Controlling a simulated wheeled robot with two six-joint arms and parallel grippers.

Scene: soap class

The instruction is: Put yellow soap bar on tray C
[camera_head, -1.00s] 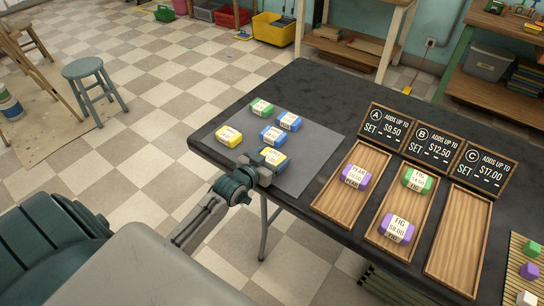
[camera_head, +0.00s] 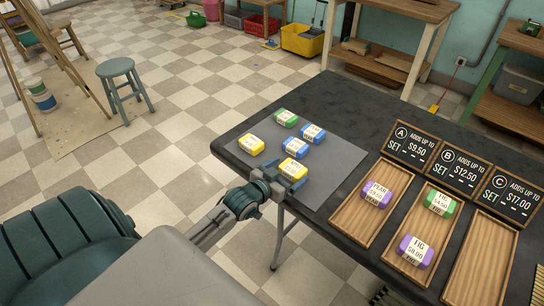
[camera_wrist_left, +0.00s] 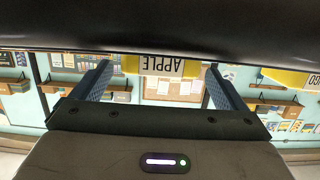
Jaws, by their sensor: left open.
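Two yellow soap bars lie on the grey mat (camera_head: 330,172) in the head view: one at the left (camera_head: 251,144), one nearer my left gripper (camera_head: 293,169). My left gripper (camera_head: 285,178) is open at the near bar, low at the table's edge. In the left wrist view a yellow bar with an upside-down APPLE label (camera_wrist_left: 165,66) shows between the two spread fingers. Contact with the fingers cannot be told. My right gripper is not in view.
A green bar (camera_head: 286,118) and two blue bars (camera_head: 312,133) (camera_head: 298,152) share the mat. Tray A (camera_head: 360,218) holds a purple PEAR bar (camera_head: 376,194). Tray B (camera_head: 402,268) holds a green FIG bar (camera_head: 439,203) and a purple FIG bar (camera_head: 415,251).

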